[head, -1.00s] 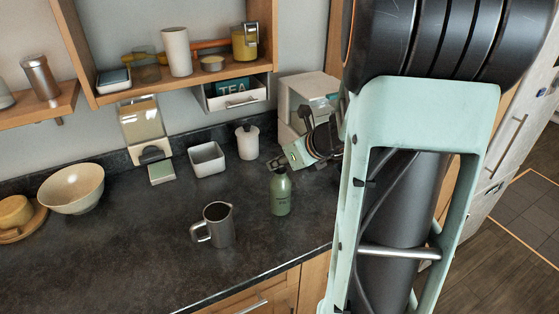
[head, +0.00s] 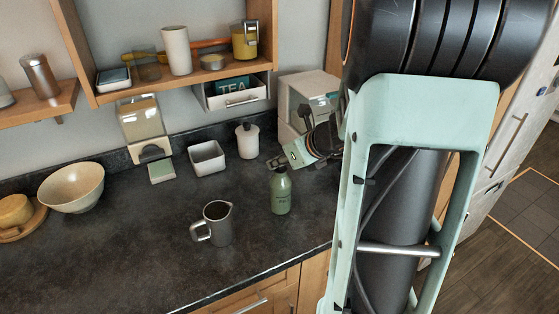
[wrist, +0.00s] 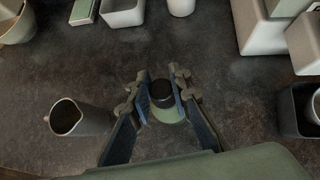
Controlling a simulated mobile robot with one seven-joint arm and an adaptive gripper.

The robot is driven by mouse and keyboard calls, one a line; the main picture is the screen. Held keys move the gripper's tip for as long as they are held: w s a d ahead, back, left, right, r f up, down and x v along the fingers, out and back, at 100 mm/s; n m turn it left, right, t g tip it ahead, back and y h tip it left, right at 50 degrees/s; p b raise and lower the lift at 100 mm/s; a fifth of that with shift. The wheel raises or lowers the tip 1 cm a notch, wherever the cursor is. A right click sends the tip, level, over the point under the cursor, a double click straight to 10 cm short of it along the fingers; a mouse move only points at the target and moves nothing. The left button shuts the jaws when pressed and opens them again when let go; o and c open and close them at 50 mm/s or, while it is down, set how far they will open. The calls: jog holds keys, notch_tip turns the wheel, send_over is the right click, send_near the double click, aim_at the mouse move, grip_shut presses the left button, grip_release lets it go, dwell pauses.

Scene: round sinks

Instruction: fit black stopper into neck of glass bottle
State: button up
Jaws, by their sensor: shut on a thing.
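The green glass bottle (head: 281,193) stands upright on the dark counter. My gripper (head: 277,162) is right at the top of its neck. In the wrist view, my gripper (wrist: 162,88) is shut on the black stopper (wrist: 162,91), held between its two fingertips. The bottle's green shoulder (wrist: 165,112) shows directly below the stopper. The neck is hidden behind the fingers and stopper, so I cannot tell whether the stopper sits in it or just above it.
A metal jug (head: 217,224) stands left of the bottle. A white lidded jar (head: 247,140) and a square white bowl (head: 207,157) stand behind. A white box unit (head: 300,92) is at the back right. The counter's front left is clear.

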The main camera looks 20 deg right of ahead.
jog(key=o, duration=0.8)
jog(key=v, duration=0.7)
jog(key=shift+s+r, duration=0.2)
jog(key=shift+d, duration=0.1)
